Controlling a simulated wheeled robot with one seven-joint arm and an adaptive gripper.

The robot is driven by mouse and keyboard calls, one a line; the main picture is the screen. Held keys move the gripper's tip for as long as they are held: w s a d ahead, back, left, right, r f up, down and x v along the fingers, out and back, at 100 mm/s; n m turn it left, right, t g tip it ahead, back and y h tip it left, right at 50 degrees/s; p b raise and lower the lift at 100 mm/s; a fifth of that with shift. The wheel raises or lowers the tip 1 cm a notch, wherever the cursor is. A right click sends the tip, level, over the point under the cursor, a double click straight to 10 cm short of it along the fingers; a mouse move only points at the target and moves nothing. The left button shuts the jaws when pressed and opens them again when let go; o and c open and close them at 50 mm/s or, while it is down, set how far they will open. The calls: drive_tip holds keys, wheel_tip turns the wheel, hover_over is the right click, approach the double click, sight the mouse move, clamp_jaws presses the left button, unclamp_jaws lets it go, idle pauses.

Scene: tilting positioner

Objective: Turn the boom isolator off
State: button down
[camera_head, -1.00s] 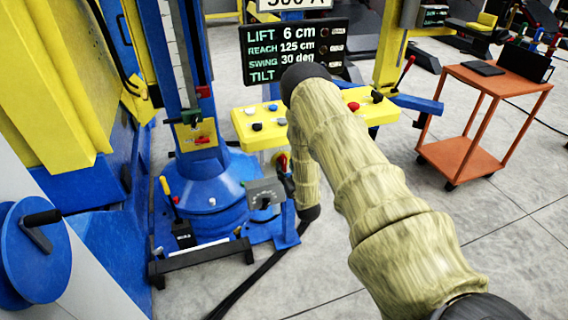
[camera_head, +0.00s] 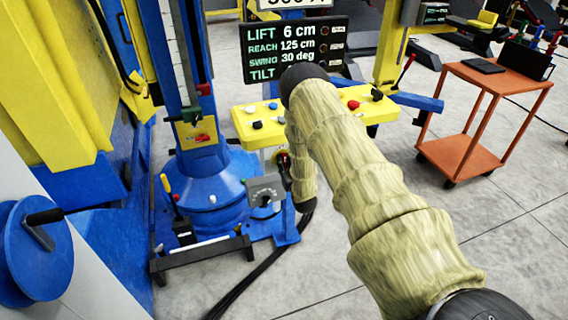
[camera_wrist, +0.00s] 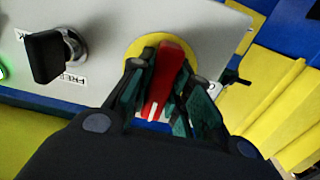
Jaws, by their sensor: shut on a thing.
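The boom isolator is a red handle (camera_wrist: 164,76) on a round yellow plate (camera_wrist: 138,48), set in a grey panel. In the wrist view my gripper (camera_wrist: 160,100) has its dark green fingers on both sides of the red handle and is shut on it. The handle stands nearly upright in that picture, leaning slightly right at the top. Its position lettering is mostly hidden by the fingers.
A black knob (camera_wrist: 60,52) marked FREE sits left of the isolator. A yellow control console (camera_head: 258,124) and a display board (camera_head: 290,50) stand behind my arm. A blue positioner base (camera_head: 212,185) is to the left. An orange cart (camera_head: 490,85) stands right, with clear floor before it.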

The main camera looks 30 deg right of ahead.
drive_tip(key=shift+f+n+b, duration=0.1)
drive_tip(key=shift+n+b, duration=0.2)
drive_tip(key=n+b, duration=0.2)
drive_tip(key=shift+f+n, duration=0.1)
drive_tip(key=shift+n, duration=0.2)
drive_tip(key=n+b, duration=0.4)
drive_tip(key=n, duration=0.1)
drive_tip(key=n+b, duration=0.4)
drive_tip(key=n, duration=0.1)
drive_tip(key=shift+n+b, duration=0.3)
drive_tip(key=shift+n, duration=0.1)
drive_tip(key=shift+n+b, duration=1.4)
drive_tip(key=shift+n, duration=0.5)
drive_tip(key=shift+s, duration=0.1)
drive_tip(key=c, duration=1.3)
unclamp_jaws()
drive_tip(key=shift+r, duration=0.2)
drive_tip(key=shift+s, duration=0.1)
drive_tip(key=v, duration=1.1)
drive_tip(key=shift+s+a, duration=0.15)
drive_tip(key=shift+s, duration=0.2)
